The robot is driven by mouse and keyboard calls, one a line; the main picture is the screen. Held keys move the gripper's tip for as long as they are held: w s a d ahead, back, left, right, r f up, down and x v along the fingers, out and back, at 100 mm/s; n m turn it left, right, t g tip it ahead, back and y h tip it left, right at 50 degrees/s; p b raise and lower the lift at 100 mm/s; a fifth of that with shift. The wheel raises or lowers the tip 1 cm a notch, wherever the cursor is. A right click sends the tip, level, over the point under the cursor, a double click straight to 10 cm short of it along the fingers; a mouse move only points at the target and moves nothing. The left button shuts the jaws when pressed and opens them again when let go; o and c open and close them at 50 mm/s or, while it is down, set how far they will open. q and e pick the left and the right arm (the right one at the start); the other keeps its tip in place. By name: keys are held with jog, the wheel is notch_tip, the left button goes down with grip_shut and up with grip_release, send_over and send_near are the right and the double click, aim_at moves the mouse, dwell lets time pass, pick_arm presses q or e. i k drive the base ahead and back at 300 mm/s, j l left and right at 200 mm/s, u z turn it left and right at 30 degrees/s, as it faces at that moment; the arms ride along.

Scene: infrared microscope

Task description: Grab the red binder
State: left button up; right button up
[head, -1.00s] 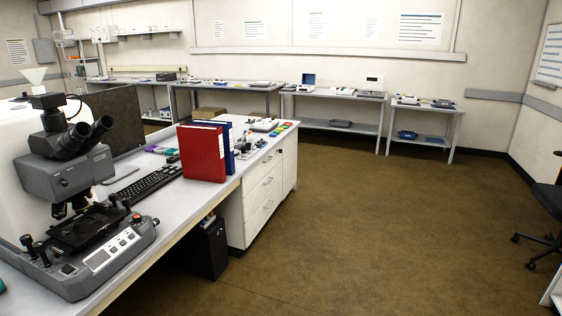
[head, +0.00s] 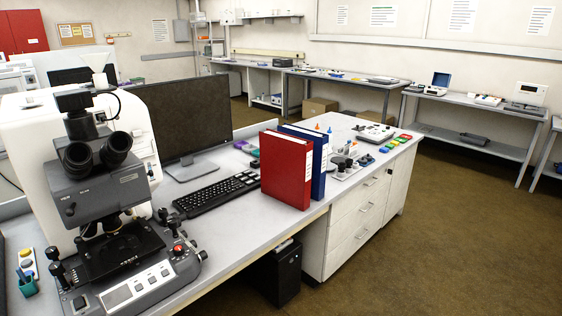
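The red binder (head: 285,168) stands upright on the white desk (head: 228,212), near its front edge. A white label shows on its spine. A blue binder (head: 319,160) stands upright right behind it, on its right side, partly hidden by it. Neither of my grippers is in view.
A microscope (head: 105,215) stands on the desk at the left front. A keyboard (head: 216,193) and monitor (head: 180,118) are left of the binders. Small instruments (head: 350,160) lie to their right. A black computer case (head: 283,272) stands under the desk. The floor (head: 450,230) at right is clear.

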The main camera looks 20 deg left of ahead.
aim_at(286, 160)
jog(key=i+l+u, duration=0.15)
jog(key=i+u, duration=0.35)
jog(key=i+l+u, duration=0.25)
jog(key=u, duration=0.25)
jog(key=i+l+u, duration=0.65)
jog(key=l+u, duration=0.35)
jog(key=i+l+u, duration=0.1)
jog(key=l+u, duration=0.35)
jog(key=l, duration=0.15)
